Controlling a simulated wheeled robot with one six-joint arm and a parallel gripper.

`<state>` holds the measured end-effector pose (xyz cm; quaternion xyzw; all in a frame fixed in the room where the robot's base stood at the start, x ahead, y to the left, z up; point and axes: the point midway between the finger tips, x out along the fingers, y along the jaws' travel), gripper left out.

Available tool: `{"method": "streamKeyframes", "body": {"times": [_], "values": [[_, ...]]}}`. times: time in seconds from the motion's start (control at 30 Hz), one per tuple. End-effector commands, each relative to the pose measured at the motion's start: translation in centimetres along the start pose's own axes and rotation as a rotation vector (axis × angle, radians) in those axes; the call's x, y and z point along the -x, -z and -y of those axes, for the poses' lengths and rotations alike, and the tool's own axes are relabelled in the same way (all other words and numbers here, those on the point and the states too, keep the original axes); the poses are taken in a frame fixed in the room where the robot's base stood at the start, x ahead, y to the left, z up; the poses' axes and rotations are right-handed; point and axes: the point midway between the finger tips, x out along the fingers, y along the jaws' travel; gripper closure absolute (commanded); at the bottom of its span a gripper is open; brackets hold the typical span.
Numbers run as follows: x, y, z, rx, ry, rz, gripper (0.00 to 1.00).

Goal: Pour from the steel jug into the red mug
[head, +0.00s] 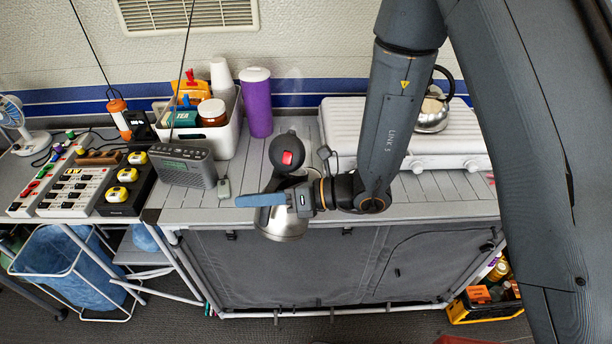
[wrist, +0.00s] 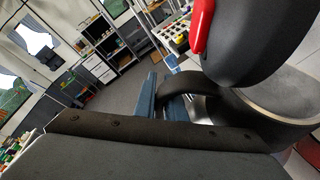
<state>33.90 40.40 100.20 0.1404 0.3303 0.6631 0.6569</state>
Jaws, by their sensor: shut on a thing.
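The steel jug (head: 287,226) is at the counter's front edge in the head view, with its black lid (head: 283,150) and red button (head: 287,158) above the steel body. In the wrist view its lid is raised, and the open steel rim (wrist: 275,100) shows at the right. My gripper (head: 262,199) is shut on the jug's black handle (wrist: 188,84), its blue fingers beside the steel wall. I cannot tell how far the jug is tilted. I do not make out the red mug in the head view. A red patch (wrist: 311,150) at the wrist view's lower right may be the mug.
A grey radio (head: 188,167), a white bin (head: 222,138) of jars and a purple tumbler (head: 257,103) stand behind and left. A white stove (head: 345,125) with a kettle (head: 432,115) is at the back right. Slatted counter (head: 415,203) is clear right of my gripper.

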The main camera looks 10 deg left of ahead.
Motion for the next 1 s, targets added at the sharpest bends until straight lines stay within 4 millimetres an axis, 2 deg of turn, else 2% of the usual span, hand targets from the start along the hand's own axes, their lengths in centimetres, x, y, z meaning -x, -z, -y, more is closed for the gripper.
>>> {"method": "streamKeyframes", "body": {"times": [0.33, 1.0], "values": [[0.9, -2.1, 0.7, -0.132, -0.060, 0.019, 1.00], [1.9, -4.0, 1.6, -0.381, -0.166, 0.048, 1.00]]}}
